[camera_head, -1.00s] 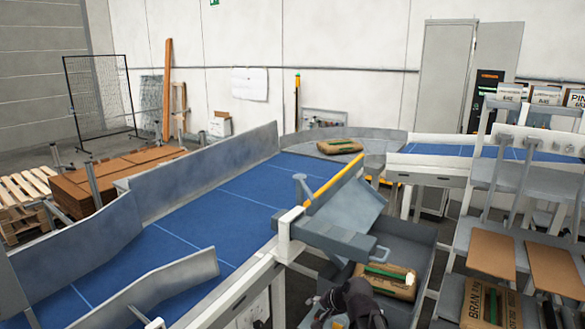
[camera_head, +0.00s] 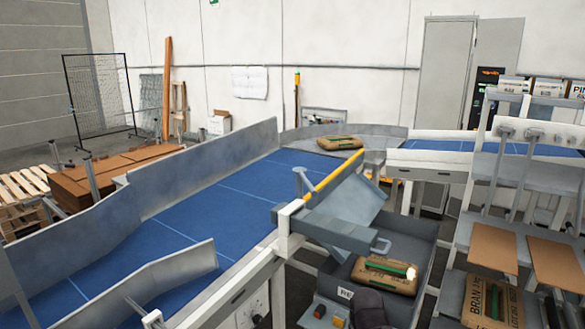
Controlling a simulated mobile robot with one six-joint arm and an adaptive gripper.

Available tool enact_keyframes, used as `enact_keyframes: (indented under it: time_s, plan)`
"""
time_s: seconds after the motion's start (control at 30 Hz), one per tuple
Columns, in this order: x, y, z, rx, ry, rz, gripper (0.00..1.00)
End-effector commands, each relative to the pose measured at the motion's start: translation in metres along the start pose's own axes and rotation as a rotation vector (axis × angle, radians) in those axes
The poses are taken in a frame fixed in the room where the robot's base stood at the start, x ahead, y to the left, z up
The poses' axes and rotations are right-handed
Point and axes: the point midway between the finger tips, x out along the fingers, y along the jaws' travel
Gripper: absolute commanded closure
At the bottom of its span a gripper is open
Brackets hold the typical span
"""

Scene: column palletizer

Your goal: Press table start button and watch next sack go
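A small grey button panel (camera_head: 325,312) is at the bottom centre, with a dark button (camera_head: 320,311) and an orange-red button (camera_head: 338,321). I cannot tell from here which one is the start button. A dark rounded shape just right of the panel, cut off by the bottom edge, looks like part of my gripper (camera_head: 370,309); its fingers are not clear. A brown sack (camera_head: 340,143) with a green stripe lies on the curved grey section of the conveyor. Another brown sack (camera_head: 385,275) with a green stripe lies in the grey bay (camera_head: 410,246) behind the panel.
A blue belt (camera_head: 200,215) with grey side walls runs from the curve towards the lower left. A yellow-edged grey flap (camera_head: 335,180) stands between belt and bay. Shelving (camera_head: 495,180) with boxes and boards stands at the right. A printed sack (camera_head: 490,300) lies low there.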

Motion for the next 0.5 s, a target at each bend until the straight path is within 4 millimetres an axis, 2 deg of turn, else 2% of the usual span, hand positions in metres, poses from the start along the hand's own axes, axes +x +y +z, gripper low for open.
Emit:
enact_keyframes:
  time_s: [0.03, 0.07, 0.1, 0.5]
  plan:
    - [0.0, -0.0002, -0.0001, 0.0, 0.0, 0.0, 0.88]
    - [0.0, -0.0002, -0.0001, 0.0, 0.001, -0.001, 0.97]
    - [0.0, -0.0002, -0.0002, 0.0, 0.001, -0.001, 1.0]
    - [0.0, -0.0003, -0.0003, 0.001, 0.001, -0.001, 1.0]
